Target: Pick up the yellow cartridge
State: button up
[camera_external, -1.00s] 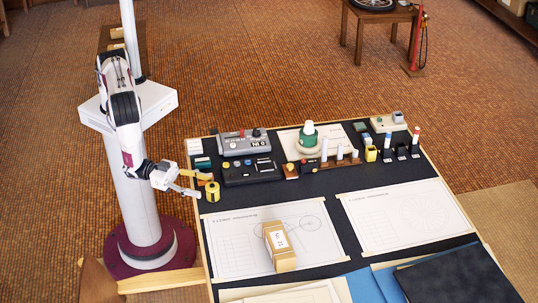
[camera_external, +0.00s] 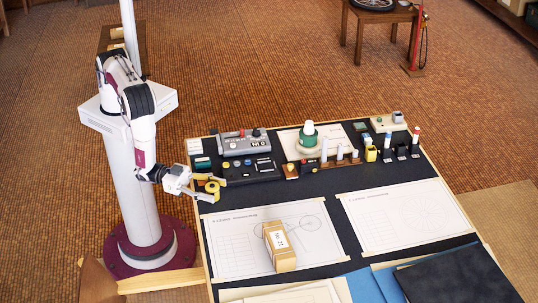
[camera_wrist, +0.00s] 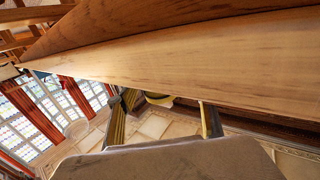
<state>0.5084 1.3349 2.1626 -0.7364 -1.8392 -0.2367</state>
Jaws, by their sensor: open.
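The jaws are open.
A grey control box (camera_external: 242,143) and a black module (camera_external: 250,171) stand just behind the gripper. A cardboard box (camera_external: 280,247) sits on the left drawing sheet (camera_external: 232,256). The board's wooden edge (camera_external: 204,235) runs beneath the wrist. The right sheet (camera_external: 408,216) is clear.

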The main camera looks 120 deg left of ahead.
aim_at(212, 186)
jog(key=c, duration=1.2)
jog(key=shift+r, duration=0.2)
jog(key=shift+r, duration=4.8)
